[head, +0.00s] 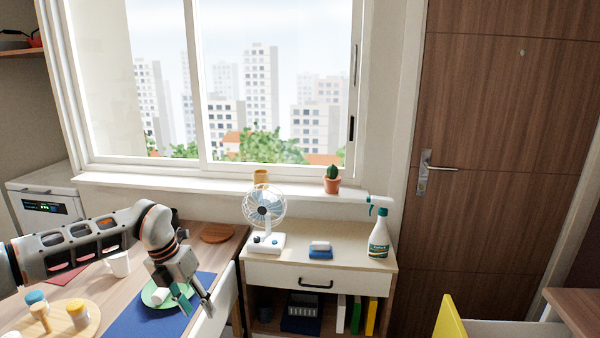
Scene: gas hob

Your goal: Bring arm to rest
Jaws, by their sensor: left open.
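My left arm (95,243) comes in from the left over the wooden table. My left gripper (197,306) is open at its end, pointing down over the front right part of the table. It is above the blue mat (135,322) and near the green plate (150,293), on which a white cup-like item (160,296) lies. No object shows between its fingers. My right gripper is not in view.
A white mug (118,264) and a round board (60,318) with jars stand on the table. A white chair back (215,315) is beside the gripper. On the cabinet (345,277) stand a fan (265,215), a sponge-like block (320,250) and a spray bottle (379,235).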

